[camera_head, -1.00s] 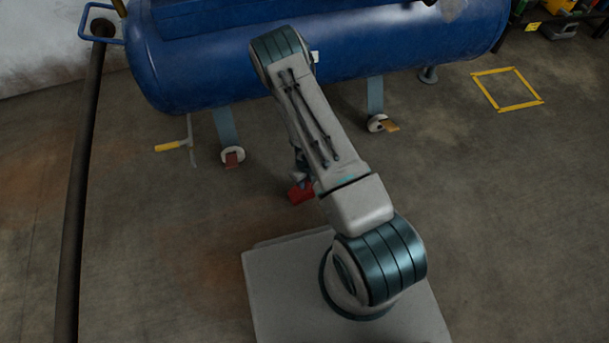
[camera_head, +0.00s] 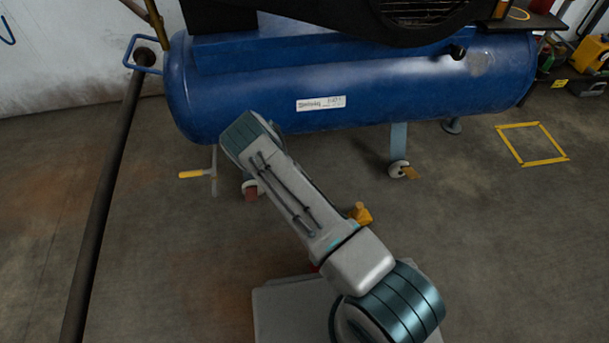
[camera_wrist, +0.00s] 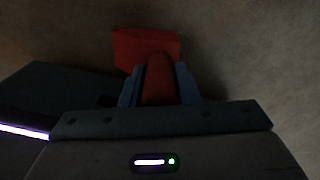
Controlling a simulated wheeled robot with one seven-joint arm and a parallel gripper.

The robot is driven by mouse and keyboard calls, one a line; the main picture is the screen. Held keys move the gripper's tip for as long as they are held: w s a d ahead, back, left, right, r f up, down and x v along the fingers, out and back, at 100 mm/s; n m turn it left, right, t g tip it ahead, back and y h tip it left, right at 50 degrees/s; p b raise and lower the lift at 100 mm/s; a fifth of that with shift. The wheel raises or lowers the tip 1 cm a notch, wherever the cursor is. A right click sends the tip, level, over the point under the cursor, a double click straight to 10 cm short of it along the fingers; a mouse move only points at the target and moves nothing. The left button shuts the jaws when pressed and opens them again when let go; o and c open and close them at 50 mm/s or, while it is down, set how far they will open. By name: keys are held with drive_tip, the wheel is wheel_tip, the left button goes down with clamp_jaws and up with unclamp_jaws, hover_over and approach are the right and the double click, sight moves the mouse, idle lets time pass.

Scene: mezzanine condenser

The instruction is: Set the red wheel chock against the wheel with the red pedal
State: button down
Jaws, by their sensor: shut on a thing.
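The red wheel chock (camera_wrist: 147,48) shows in the wrist view, with its red grip (camera_wrist: 158,78) between the blue-grey fingers of my gripper (camera_wrist: 158,88), which is shut on it. In the head view my arm hides my gripper and nearly all of the chock; a sliver of red (camera_head: 313,268) shows beside the arm. The wheel with the red pedal (camera_head: 251,192) is under the left part of the blue tank (camera_head: 420,95), partly covered by my arm. The chock is apart from this wheel, nearer my base.
Another wheel (camera_head: 398,169) with an orange pedal (camera_head: 411,173) stands to the right. A yellow object (camera_head: 360,213) is on the floor beside my arm. A yellow-handled bar (camera_head: 192,174) is left of the red-pedal wheel. A dark pipe (camera_head: 103,185) runs along the left.

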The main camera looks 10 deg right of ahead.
drive_tip(key=w+a+r+n, duration=0.5)
drive_tip(key=w+r+n, duration=0.1)
drive_tip(key=r+n, duration=0.2)
drive_tip(key=w+a+r+n, duration=0.6)
drive_tip(key=r+n, duration=0.2)
drive_tip(key=r, duration=0.1)
drive_tip(key=w+d+r+n, duration=0.3)
drive_tip(key=d+r+n, duration=0.15)
drive_tip(key=r, duration=0.35)
drive_tip(key=w+d+r+n+p, duration=0.1)
drive_tip(key=w+d+r+n, duration=0.15)
drive_tip(key=r+n, duration=0.45)
drive_tip(key=w+d+r+n, duration=0.2)
drive_tip(key=d+r+n, duration=0.2)
drive_tip(key=r, duration=0.5)
wheel_tip(320, 180, up, 24)
drive_tip(key=s+p, duration=0.2)
drive_tip(key=p, duration=3.3)
drive_tip(key=shift+s, duration=0.1)
drive_tip(key=shift+a+f, duration=0.1)
